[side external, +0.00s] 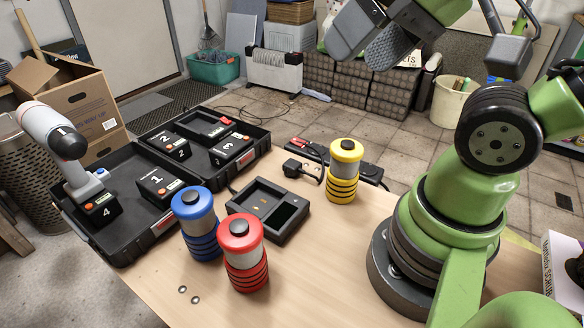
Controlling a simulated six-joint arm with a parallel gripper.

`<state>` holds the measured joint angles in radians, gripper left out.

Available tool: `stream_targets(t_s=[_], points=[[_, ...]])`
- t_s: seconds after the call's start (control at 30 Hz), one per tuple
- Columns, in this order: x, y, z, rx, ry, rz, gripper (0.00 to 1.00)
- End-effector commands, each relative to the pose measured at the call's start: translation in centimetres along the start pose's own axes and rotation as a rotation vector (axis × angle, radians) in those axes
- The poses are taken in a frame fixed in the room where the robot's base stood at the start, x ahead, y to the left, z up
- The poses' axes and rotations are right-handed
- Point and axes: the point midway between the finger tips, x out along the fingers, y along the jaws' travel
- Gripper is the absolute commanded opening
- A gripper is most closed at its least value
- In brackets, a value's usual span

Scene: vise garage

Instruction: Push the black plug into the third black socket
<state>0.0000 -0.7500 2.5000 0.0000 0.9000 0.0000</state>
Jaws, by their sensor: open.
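A black plug (296,166) with a black cord lies on the wooden table, between a black charger and a black power strip. The power strip (370,172) lies behind it, with a red part at its left end. A yellow-topped canister stands in front of the strip and hides part of it. The separate sockets are too small and too covered to tell apart, so I cannot make out the third. My gripper (372,50) is high above the table at the top of the view, open and empty, far above the plug and strip.
The charger (268,208) stands mid-table. Yellow (342,172), blue (196,222) and red (243,252) canisters stand around it. An open black case (130,240) with numbered batteries and a drill (52,133) fills the left. The front table is mostly clear, with small discs (195,299).

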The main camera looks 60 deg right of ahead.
Motion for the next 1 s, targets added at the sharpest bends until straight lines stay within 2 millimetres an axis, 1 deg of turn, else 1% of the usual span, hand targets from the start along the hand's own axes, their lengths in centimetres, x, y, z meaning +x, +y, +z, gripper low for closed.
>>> stream_targets(t_s=[0.17,0.27,0.37,0.47,0.6,0.73,0.87,0.9,0.97,1.0], points=[[0.1,0.0,-0.1,-0.007,-0.002,0.003,0.69],[0.4,0.1,-0.6,-0.050,-0.015,0.021,0.69],[1.2,0.3,-1.7,-0.150,-0.045,0.058,0.69],[2.7,0.8,-3.2,-0.300,-0.097,0.105,0.69],[5.3,1.8,-5.3,-0.547,-0.191,0.158,0.69],[8.2,3.0,-7.0,-0.777,-0.291,0.183,0.69],[11.5,4.6,-8.1,-1.008,-0.403,0.179,0.69],[12.6,5.1,-8.4,-1.080,-0.438,0.173,0.69],[14.2,6.0,-8.6,-1.185,-0.493,0.158,0.69],[15.3,6.6,-8.7,-1.255,-0.529,0.144,0.69]])
